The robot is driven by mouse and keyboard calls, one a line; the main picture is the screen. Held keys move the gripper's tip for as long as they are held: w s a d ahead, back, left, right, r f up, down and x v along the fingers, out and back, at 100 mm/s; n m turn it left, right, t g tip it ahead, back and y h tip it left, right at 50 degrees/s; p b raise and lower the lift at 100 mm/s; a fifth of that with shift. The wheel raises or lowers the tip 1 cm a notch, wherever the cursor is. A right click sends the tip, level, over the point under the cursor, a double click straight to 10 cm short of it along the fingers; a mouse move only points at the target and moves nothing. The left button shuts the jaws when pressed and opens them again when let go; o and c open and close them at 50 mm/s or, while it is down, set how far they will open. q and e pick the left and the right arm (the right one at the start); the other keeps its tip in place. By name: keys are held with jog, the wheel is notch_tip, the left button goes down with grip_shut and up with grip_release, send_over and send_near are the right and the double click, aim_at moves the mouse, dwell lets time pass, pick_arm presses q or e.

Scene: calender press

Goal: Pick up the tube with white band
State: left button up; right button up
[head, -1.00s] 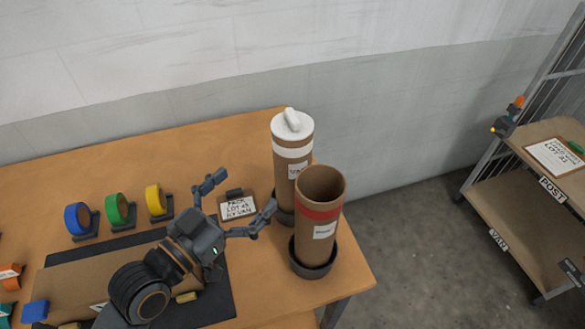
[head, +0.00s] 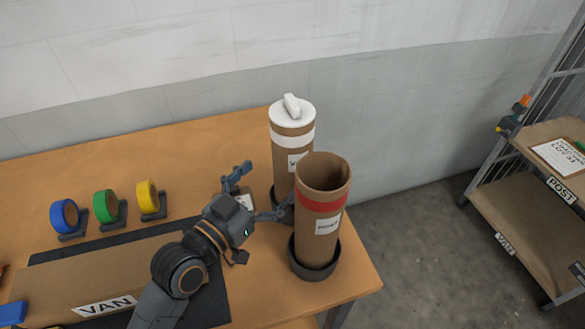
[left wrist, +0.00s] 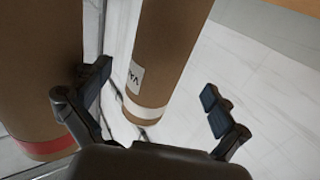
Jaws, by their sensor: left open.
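The tube with white band (head: 293,138) stands upright in a dark round holder at the back right of the table, with a white cap on top and a label below the band. My left gripper (head: 259,190) is open, in front and to the left of it, fingers pointing toward it. In the left wrist view the white-banded tube (left wrist: 168,60) shows between the open fingers (left wrist: 150,100), beyond the fingertips; I see no contact. The red-banded tube (head: 320,215), open at the top, stands in front of it, close to one finger, and hides part of its lower side.
Blue, green and yellow tape rolls (head: 106,206) stand at the table's left. A cardboard piece labelled VAN (head: 90,275) lies on a dark mat. The wall is behind the table (head: 160,150). A shelf rack (head: 530,215) stands at the right across clear floor.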

aim_at(292, 156)
pick_arm(q)
jog(key=shift+x, duration=0.95)
jog(key=x, duration=0.1)
jog(key=p+x, duration=0.1)
jog(key=x, duration=0.1)
jog(key=p+x, duration=0.1)
jog(key=x, duration=0.1)
jog(key=shift+r, duration=0.3)
jog(key=shift+w+d+f, duration=0.1)
jog(key=shift+c, duration=0.6)
jog(key=c, duration=1.2)
